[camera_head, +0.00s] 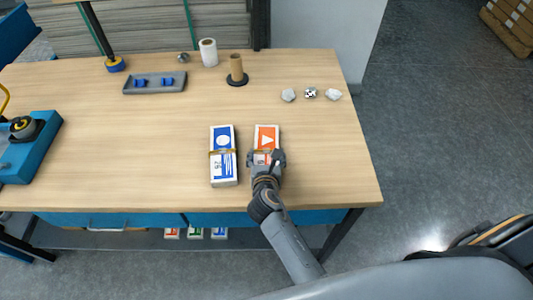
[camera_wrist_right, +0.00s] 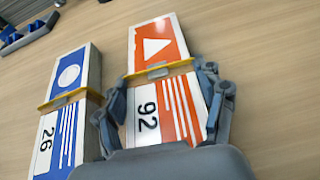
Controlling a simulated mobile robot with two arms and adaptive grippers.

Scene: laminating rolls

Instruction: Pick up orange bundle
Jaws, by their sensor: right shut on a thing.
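The orange bundle (camera_head: 266,137) is a stack of white and orange cards with a triangle and a yellowish band, lying on the wooden table. My right gripper (camera_head: 266,159) is over its near half. In the right wrist view the orange bundle (camera_wrist_right: 158,45) shows the number 92, and the fingers of my right gripper (camera_wrist_right: 165,105) are closed against its two long sides. I cannot tell whether the bundle is clear of the table. My left gripper is not in view.
A blue bundle (camera_head: 222,150) with a circle and the number 26 lies close on the left. A grey tray (camera_head: 155,83), a white roll (camera_head: 208,52), a brown spool (camera_head: 236,70) and crumpled pieces (camera_head: 288,95) stand farther back. The table right of the gripper is clear.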

